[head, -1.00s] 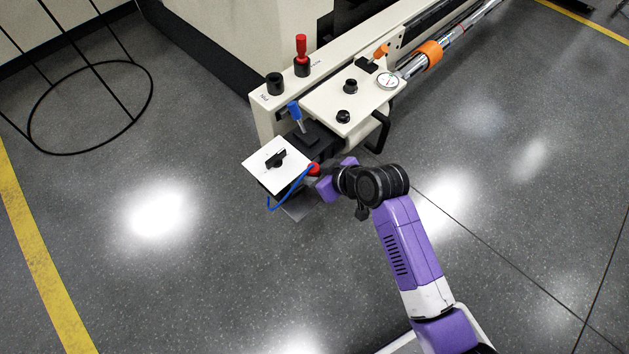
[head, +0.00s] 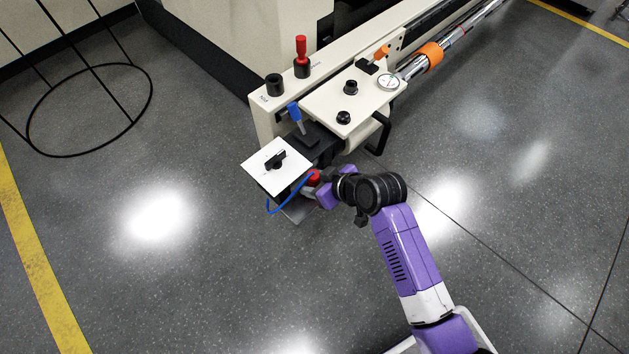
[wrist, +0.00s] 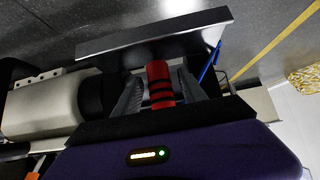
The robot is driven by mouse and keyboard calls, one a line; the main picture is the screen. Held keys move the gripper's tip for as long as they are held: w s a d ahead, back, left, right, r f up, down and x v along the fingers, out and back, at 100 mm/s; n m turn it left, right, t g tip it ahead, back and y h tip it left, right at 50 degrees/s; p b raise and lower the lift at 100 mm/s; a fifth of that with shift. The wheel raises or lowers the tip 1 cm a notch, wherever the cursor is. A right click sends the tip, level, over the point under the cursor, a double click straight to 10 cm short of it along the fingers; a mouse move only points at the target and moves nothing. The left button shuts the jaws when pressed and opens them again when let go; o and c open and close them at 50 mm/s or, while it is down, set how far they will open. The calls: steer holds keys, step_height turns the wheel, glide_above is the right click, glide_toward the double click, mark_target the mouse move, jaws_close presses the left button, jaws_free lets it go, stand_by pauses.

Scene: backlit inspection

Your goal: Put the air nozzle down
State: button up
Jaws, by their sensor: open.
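The air nozzle is a red cylinder with black bands in the wrist view (wrist: 158,71). Its red end also shows in the head view (head: 314,177), beside the white square panel (head: 262,172). A blue hose (head: 283,207) curves below the panel. My gripper (wrist: 160,88) is open, with one grey finger on each side of the nozzle. In the head view my gripper (head: 321,190) is at the near end of the machine. A grey metal plate (wrist: 150,35) lies just beyond the nozzle. I cannot tell whether the nozzle touches it.
The cream machine rail (head: 325,105) carries a blue-handled lever (head: 295,112), a red-handled one (head: 301,48), black knobs and a gauge (head: 388,82). A black loop handle (head: 381,133) sticks out near my wrist.

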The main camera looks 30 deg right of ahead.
steer(key=p+v, duration=0.4)
steer(key=v, duration=0.8)
steer(key=shift+p, duration=0.3)
steer(key=s+r+m+t+h, duration=0.2)
steer(key=s+m+t+h, duration=0.1)
steer(key=s, duration=1.2)
steer(key=s+a+r+t, duration=0.2)
steer(key=s+r+t, duration=0.1)
steer(key=s+r, duration=0.8)
step_height(320, 180, up, 3)
steer(key=shift+s+a+f+m, duration=0.1)
steer(key=shift+s+a+m, duration=0.2)
step_height(320, 180, up, 25)
steer(key=p, duration=2.5)
